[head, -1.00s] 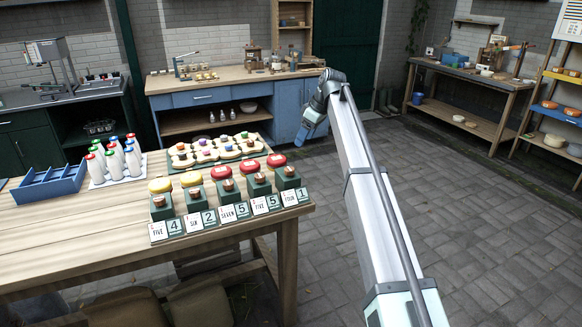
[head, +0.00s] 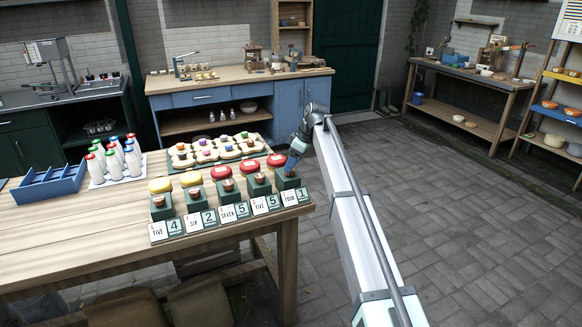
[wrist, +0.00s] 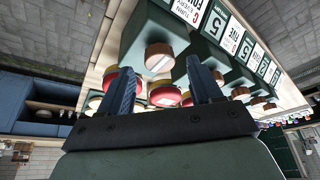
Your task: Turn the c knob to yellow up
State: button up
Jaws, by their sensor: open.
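Several dark green boxes stand in a row along the table's front edge, each with a copper-brown knob. Red and yellow discs (head: 160,185) sit behind the boxes. My gripper (head: 290,169) is over the rightmost box (head: 288,182) and hides its knob in the head view. In the wrist view my gripper (wrist: 159,66) is open, its two blue-grey fingers apart, with the nearest knob (wrist: 157,57) between their tips in the picture. That knob bears a pale line; contact cannot be told. Another knob (wrist: 240,94) shows to the right.
The wooden table (head: 90,240) also holds a board of bread-like pieces (head: 206,152), a tray of white bottles (head: 118,165) and a blue divided tray (head: 50,184). The neighbouring boxes stand close together. The paved floor right of the table is free.

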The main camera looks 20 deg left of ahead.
jog(key=shift+x, duration=1.25)
jog(key=c, duration=1)
